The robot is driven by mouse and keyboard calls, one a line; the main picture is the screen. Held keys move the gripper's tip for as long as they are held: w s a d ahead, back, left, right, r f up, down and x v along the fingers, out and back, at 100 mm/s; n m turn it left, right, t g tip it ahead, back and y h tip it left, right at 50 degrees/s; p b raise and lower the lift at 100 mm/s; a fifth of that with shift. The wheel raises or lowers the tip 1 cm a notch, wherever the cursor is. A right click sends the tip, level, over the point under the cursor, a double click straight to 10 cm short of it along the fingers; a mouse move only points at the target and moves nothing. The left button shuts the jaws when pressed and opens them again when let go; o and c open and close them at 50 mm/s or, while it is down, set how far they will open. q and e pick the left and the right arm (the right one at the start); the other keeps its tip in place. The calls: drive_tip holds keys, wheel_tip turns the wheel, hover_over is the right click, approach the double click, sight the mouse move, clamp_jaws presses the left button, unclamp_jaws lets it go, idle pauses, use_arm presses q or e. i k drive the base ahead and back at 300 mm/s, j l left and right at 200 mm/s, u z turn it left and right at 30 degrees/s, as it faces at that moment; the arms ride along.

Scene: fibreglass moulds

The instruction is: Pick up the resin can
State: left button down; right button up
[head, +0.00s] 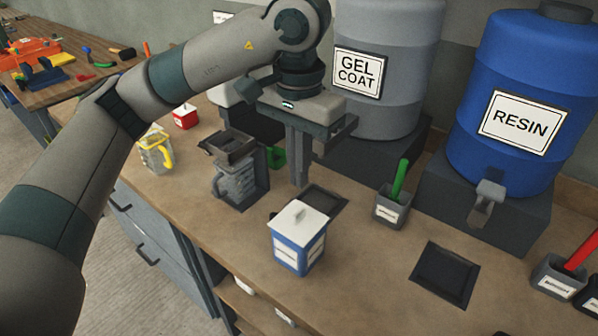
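A small blue can (286,254) with a white lid and white label panels stands upright on the brown bench near its front edge. A small grey handle shows on its lid, and its label is too small to read. My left gripper (299,182) points down behind and above the can, apart from it. Its two fingers look close together, with nothing seen between them. A large blue drum (487,145) labelled RESIN stands on a dark block at the right, with a tap at its base. My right gripper is out of view.
A grey GEL COAT drum (390,115) stands at the back. A dark grey stand with a clear jug (236,184) is left of the can. A grey cup with a green handle (391,210) and a black square pad (444,275) lie to the right. Bench between can and pad is clear.

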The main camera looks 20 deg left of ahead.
sight(300, 260)
drive_tip(key=k, duration=1.5)
